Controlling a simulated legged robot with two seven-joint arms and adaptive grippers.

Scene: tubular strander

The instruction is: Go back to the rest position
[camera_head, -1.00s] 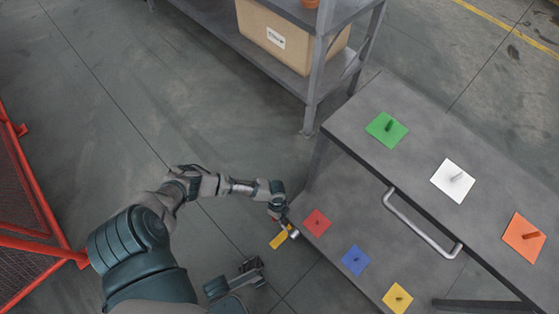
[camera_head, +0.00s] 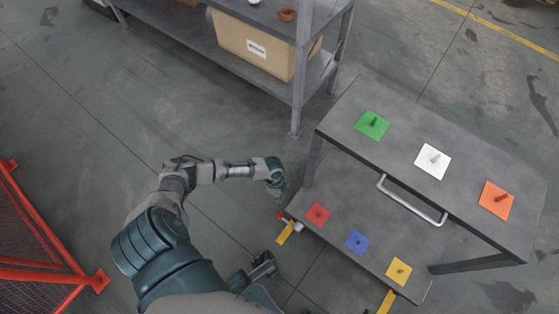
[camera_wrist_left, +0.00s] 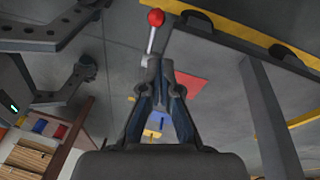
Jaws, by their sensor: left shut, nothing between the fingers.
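My left gripper (camera_head: 279,192) hangs beside the left end of the cart, above the floor. Its fingers are together and empty; they also show in the left wrist view (camera_wrist_left: 158,75). Just below it in the head view, a small lever with a red knob (camera_head: 280,217) sits at the lower shelf's corner, with a yellow piece (camera_head: 285,234) under it. The gripper appears apart from the lever. In the wrist view the red knob (camera_wrist_left: 155,17) shows beyond the fingertips.
The grey cart (camera_head: 345,128) has green, white and orange plates on top, and red, blue and yellow plates on its lower shelf (camera_head: 335,235). A rack (camera_head: 297,90) with a cardboard box (camera_head: 250,45) stands behind. A red fence (camera_head: 50,275) is at left. Floor between is clear.

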